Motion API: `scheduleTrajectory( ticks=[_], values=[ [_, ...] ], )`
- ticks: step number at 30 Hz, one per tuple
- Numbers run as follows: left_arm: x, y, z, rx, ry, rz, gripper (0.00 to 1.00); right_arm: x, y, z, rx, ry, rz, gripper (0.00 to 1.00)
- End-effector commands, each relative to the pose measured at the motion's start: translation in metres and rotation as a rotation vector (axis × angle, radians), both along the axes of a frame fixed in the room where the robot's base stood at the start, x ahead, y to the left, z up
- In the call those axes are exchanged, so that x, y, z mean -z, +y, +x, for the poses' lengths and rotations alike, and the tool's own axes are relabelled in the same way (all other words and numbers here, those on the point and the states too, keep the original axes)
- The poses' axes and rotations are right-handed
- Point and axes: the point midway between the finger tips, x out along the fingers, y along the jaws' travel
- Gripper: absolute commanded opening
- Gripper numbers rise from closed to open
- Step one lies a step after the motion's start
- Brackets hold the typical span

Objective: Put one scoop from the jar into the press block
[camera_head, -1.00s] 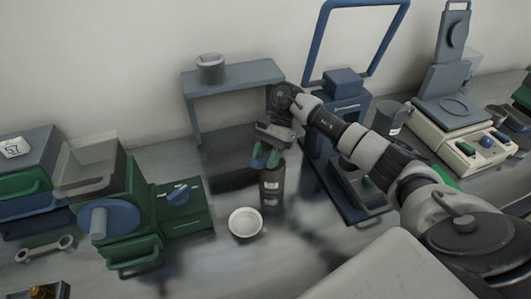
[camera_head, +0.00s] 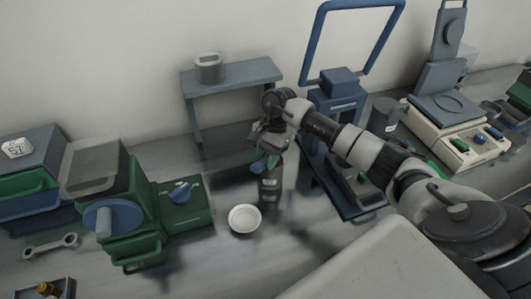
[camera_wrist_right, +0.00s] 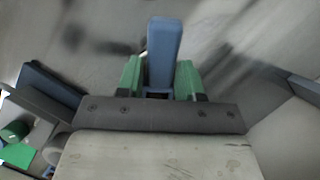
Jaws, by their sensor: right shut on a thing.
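My right gripper (camera_head: 263,163) is shut, with its green fingers around a blue bar (camera_wrist_right: 163,58) that stands out between them in the wrist view. In the head view the fingertips are just over a dark jar (camera_head: 270,188) with a pale label, which stands on the bench. I cannot tell whether the bar's lower end is inside the jar or above it. The bar looks like a scoop handle, but no scoop bowl shows. I cannot tell for sure which thing is the press block. My left gripper is out of view.
A white dish (camera_head: 245,219) stands left of the jar. A grey stand (camera_head: 236,75) bears a grey pot (camera_head: 208,68). A green machine (camera_head: 135,230) is at left, and a blue-framed apparatus (camera_head: 343,191) right. A dark cup (camera_head: 383,116) and a cream device (camera_head: 460,148) are farther right.

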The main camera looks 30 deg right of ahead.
Motion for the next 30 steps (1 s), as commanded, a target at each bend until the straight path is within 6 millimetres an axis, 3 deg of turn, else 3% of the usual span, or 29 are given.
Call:
scheduleTrajectory(
  ticks=[6,10,19,30],
  values=[
    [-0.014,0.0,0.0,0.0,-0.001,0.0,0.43,-0.002,0.003,-0.002,-0.002,-0.025,-0.066,0.13],
    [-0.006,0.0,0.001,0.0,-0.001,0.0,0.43,-0.001,0.007,-0.003,-0.009,-0.112,-0.26,0.13],
    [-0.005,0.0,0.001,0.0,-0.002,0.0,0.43,-0.001,0.022,-0.009,-0.004,-0.186,-0.443,0.13],
    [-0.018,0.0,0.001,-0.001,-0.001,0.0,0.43,-0.021,0.026,-0.01,0.0,-0.19,-0.457,0.13]
  ],
)
